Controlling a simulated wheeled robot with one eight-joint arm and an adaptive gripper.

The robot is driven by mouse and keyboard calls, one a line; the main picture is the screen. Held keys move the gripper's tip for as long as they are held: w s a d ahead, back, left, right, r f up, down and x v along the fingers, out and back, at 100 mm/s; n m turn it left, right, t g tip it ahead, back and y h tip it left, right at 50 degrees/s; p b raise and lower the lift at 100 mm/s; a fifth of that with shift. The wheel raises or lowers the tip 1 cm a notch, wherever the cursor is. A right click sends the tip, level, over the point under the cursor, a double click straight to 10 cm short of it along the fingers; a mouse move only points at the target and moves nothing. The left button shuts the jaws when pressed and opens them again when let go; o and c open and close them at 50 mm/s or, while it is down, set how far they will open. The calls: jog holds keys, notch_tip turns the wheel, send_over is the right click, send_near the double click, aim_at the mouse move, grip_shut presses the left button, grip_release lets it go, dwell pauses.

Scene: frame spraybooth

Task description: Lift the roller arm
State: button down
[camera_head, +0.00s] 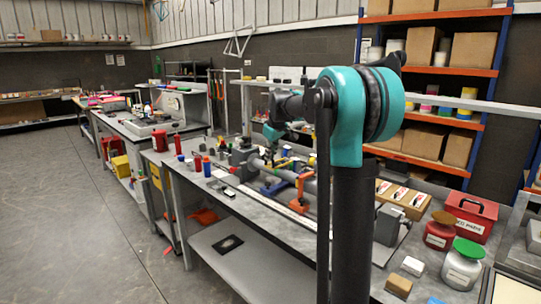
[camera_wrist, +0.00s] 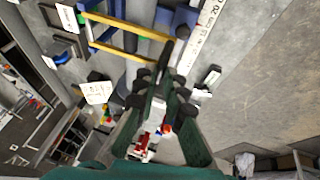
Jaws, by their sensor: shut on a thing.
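My gripper (camera_wrist: 162,82) shows in the wrist view with its dark fingers close together. It is shut on a narrow dark piece, the roller arm as far as I can tell (camera_wrist: 166,54), which points up toward a blue block (camera_wrist: 180,20). The fingers hide much of it. In the head view my gripper is small and partly hidden by my own arm, above the fixture on the workbench (camera_head: 228,196). I cannot tell there whether the held piece is clear of the fixture.
Yellow bars (camera_wrist: 128,25) and a white ruler (camera_wrist: 208,25) lie close to the fingers. A grey tube (camera_head: 290,174) and an orange clamp (camera_head: 304,188) stand on the bench. Jars, a red box (camera_head: 470,215) and a wooden tray (camera_head: 403,196) sit at the right. Open floor lies left.

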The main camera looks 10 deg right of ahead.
jog(key=shift+r, duration=0.1)
jog(key=shift+w+d+r+g+y, duration=0.25)
jog(key=shift+d+r+g+y, duration=0.15)
jog(key=shift+r+y, duration=0.15)
jog(key=w+d+r+m+g+y, duration=0.1)
jog(key=w+d+r+g+y, duration=0.1)
jog(key=w+d+r, duration=0.4)
jog(key=shift+w+d+r+g+y, duration=0.15)
jog(key=shift+w+d+g+y, duration=0.15)
jog(key=shift+d+y, duration=0.9)
jog(key=shift+d+h, duration=0.35)
jog(key=shift+d, duration=0.15)
jog(key=c, duration=1.6)
grip_release()
jog(key=shift+w+d, duration=0.15)
jog(key=shift+d, duration=0.05)
jog(key=shift+a+r, duration=0.1)
jog(key=shift+a, duration=0.1)
